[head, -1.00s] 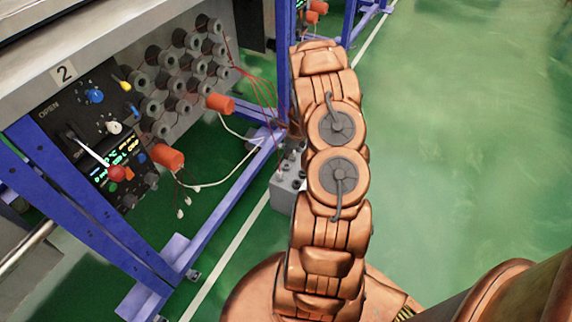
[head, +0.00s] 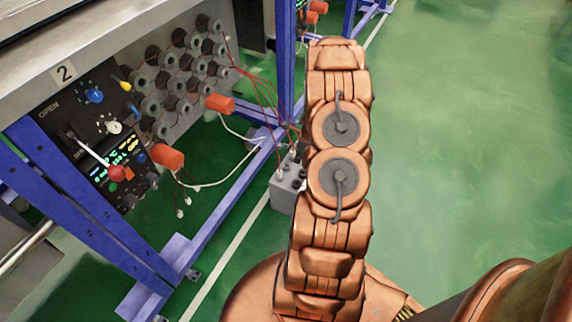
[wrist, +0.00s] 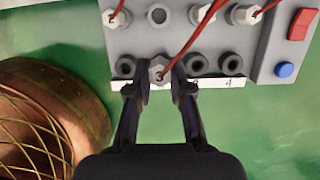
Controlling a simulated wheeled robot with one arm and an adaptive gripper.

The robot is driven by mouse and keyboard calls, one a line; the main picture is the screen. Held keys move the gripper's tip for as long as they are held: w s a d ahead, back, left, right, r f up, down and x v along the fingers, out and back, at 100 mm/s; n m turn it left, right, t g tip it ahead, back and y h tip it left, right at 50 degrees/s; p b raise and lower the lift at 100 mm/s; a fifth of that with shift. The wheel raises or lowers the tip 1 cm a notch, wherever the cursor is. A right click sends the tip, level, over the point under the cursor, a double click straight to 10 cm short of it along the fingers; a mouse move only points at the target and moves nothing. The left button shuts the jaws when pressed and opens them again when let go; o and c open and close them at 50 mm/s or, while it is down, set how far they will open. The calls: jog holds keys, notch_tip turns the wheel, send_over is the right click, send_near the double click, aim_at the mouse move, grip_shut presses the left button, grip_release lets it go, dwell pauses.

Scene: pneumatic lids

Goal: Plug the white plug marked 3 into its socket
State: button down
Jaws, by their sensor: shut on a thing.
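The white plug marked 3 (wrist: 160,72) is between the two fingertips of my gripper (wrist: 161,84) in the wrist view. My gripper is shut on it, and a red cable runs up from it. The plug is over the lower row of the grey socket box (wrist: 180,40), between dark open sockets on both sides. I cannot tell whether it is seated or held above the box, and it hides what is under it. A white label strip (wrist: 207,84) shows a 4 at right. In the head view the box (head: 284,192) is partly behind my arm, and my gripper is hidden.
The upper row holds several white plugs (wrist: 118,18) and an empty socket (wrist: 158,17). A red switch (wrist: 301,24) and a blue button (wrist: 285,69) are at right. A panel rack (head: 75,125) on a blue frame (head: 215,235) stands left. Green floor at right is clear.

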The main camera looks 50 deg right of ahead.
jog(key=shift+s+d, duration=0.2)
jog(key=shift+s, duration=0.4)
jog(key=shift+s+d, duration=0.15)
jog(key=shift+s, duration=0.4)
jog(key=shift+d, duration=0.1)
jog(key=shift+w+d+r+p, duration=0.2)
jog(key=shift+d+p, duration=0.1)
jog(key=shift+p, duration=0.4)
jog(key=d+p, duration=0.2)
jog(key=p, duration=0.1)
jog(key=w+d+p, duration=0.1)
jog(key=d+p, duration=0.2)
jog(key=shift+w+f+p, duration=0.15)
jog(key=shift+w+p, duration=0.05)
jog(key=shift+p, duration=0.15)
jog(key=shift+a+f, duration=0.1)
jog(key=shift+f, duration=0.1)
jog(key=shift+s+x, duration=0.15)
jog(key=shift+x, duration=0.6)
jog(key=shift+s+x, duration=0.2)
jog(key=shift+x, duration=0.5)
jog(key=shift+p, duration=0.4)
dwell(0.8)
